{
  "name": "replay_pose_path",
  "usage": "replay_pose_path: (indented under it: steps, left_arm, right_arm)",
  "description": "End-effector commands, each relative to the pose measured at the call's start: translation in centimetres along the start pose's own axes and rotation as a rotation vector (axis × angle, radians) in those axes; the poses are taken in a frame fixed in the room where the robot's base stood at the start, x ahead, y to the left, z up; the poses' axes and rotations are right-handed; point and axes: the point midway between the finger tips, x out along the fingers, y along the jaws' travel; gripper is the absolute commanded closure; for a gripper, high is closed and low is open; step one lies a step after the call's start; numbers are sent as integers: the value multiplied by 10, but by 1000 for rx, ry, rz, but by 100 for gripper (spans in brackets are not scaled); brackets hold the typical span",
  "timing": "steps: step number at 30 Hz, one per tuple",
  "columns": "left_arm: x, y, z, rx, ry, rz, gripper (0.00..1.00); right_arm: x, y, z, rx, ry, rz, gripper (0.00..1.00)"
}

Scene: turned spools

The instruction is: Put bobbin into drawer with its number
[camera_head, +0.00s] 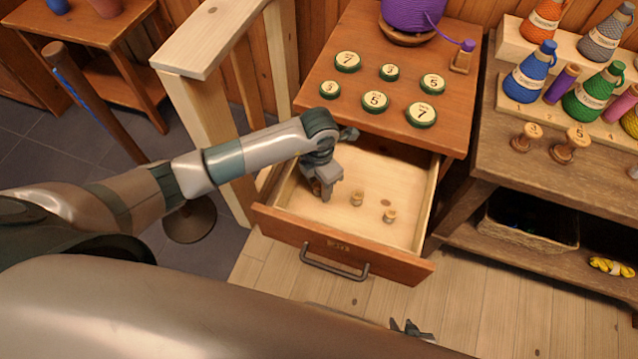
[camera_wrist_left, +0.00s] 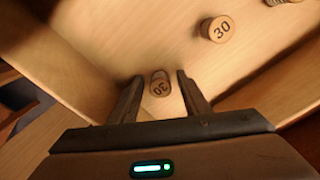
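The drawer (camera_head: 290,236) is pulled open under the wooden top; its label is too small to read. My left gripper (camera_head: 326,192) points down inside its left part. In the left wrist view the fingers (camera_wrist_left: 160,80) are open, with a bobbin (camera_wrist_left: 160,86) marked 30 between them and gaps on both sides. The head view hides this bobbin behind the gripper. A second bobbin (camera_head: 357,198), marked 30 in the left wrist view (camera_wrist_left: 218,30), and a third bobbin (camera_head: 389,216) stand on the drawer floor. My right gripper (camera_head: 406,325) shows partly at the bottom, fingers apart, empty.
The shelf at right holds yarn cones (camera_head: 530,72) and wooden spools (camera_head: 571,143). A pale wooden post (camera_head: 207,130) stands left of the drawer.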

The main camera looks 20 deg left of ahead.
Motion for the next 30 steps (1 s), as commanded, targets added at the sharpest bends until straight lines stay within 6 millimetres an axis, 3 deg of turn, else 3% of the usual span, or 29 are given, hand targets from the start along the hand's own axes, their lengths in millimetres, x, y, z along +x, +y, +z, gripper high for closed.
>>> replay_pose_path:
  steps: [14,20,30]
  left_arm:
    - [-6,0,0,1,-1,1,58]
    - [-30,1,1,2,-4,2,58]
    - [-91,0,1,2,-4,2,58]
  right_arm:
    - [-2,-1,-6,-1,26,-1,69]
    - [2,-2,1,-3,4,-3,69]
    - [2,5,7,6,-43,5,69]
